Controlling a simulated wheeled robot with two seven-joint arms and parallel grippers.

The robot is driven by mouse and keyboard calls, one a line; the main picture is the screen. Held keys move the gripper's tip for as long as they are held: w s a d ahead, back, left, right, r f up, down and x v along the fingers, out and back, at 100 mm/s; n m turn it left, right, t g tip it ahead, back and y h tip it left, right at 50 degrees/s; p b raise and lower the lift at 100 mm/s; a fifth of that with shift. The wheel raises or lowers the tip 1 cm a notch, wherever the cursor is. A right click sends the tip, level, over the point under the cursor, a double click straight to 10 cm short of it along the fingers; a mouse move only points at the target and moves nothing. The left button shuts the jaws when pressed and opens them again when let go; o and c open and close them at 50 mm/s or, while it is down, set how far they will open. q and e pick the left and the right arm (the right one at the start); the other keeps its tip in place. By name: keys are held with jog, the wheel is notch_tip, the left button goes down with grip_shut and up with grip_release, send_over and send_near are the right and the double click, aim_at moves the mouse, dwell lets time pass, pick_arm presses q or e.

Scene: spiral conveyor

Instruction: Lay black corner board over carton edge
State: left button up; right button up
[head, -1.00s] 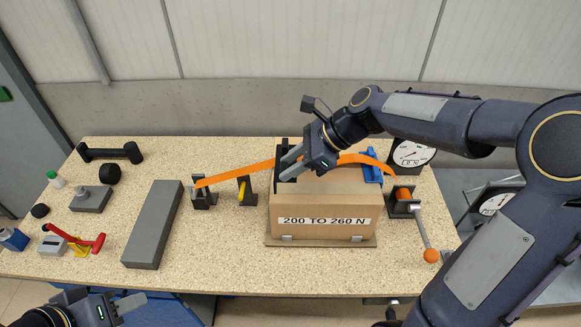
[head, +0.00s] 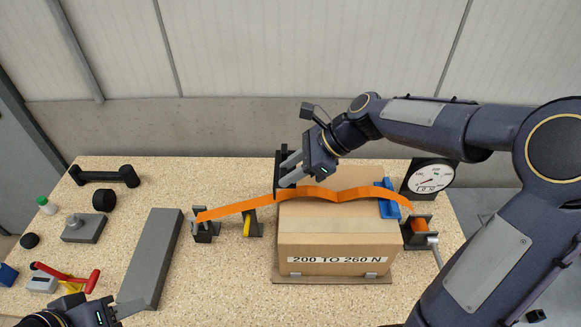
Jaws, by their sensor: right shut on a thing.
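The black corner board (head: 283,160) is in my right gripper (head: 289,168), which is shut on it at the back left of the carton (head: 330,246). The board stands over the carton's left top edge, and its near end meets the orange strap (head: 235,208). Whether the board touches the carton is unclear. The strap runs from the left holder up over the carton top to the right side, with a wavy top stretch. A blue corner piece (head: 389,209) sits at the carton's right top edge, under the strap. My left gripper (head: 103,301) is open and empty at lower left.
A black stand (head: 203,232) and a yellow-and-black piece (head: 247,227) are left of the carton. A grey block (head: 153,258) lies farther left, near small tools. A dial gauge (head: 431,176) and a ratchet (head: 419,232) are at right.

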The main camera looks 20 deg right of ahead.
jog(key=b, duration=0.4)
send_over(291, 212)
jog(key=shift+f, duration=2.85)
jog(key=shift+f, duration=2.8)
jog(key=o, duration=0.9)
jog(key=shift+v, duration=3.85)
